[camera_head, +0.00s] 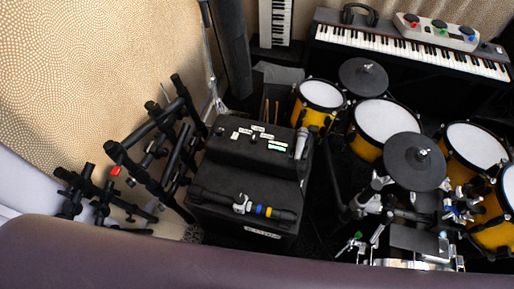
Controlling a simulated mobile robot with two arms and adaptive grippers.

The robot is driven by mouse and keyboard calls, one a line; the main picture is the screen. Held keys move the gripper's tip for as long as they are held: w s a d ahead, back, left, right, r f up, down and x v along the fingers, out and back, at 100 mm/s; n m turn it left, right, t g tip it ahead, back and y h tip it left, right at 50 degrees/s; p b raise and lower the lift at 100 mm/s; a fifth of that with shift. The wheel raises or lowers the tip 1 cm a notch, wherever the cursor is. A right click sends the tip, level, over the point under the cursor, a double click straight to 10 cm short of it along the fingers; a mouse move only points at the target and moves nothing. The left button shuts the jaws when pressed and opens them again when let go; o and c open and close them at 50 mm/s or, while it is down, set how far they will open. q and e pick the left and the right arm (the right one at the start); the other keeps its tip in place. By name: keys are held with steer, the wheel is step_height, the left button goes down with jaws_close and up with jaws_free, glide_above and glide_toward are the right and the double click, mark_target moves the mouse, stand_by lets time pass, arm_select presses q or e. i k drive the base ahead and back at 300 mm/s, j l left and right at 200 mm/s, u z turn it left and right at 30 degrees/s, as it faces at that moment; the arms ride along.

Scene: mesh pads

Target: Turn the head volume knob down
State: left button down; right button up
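A black amplifier head (232,152) sits on top of a larger black speaker cabinet (215,219) in the middle of the head view. Small pale labels (258,136), one greenish, lie along the head's upper face. The knobs are too small and dark to tell apart, so I cannot make out the volume knob or its setting. Neither of my grippers shows in this view.
A microphone (301,143) is at the head's right edge. A dark bar with coloured bands (262,210) lies across the cabinet. Black stands (150,150) crowd the left. Yellow drums (319,96) and cymbals (414,161) fill the right. A keyboard (415,47) stands behind.

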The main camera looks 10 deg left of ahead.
mark_target(220, 133)
steer(key=k+u, duration=0.1)
steer(key=u, duration=0.35)
steer(key=k+j+u, duration=0.1)
steer(key=u, duration=0.35)
steer(key=j+u, duration=0.15)
steer(key=u, duration=0.3)
steer(key=k+j, duration=0.05)
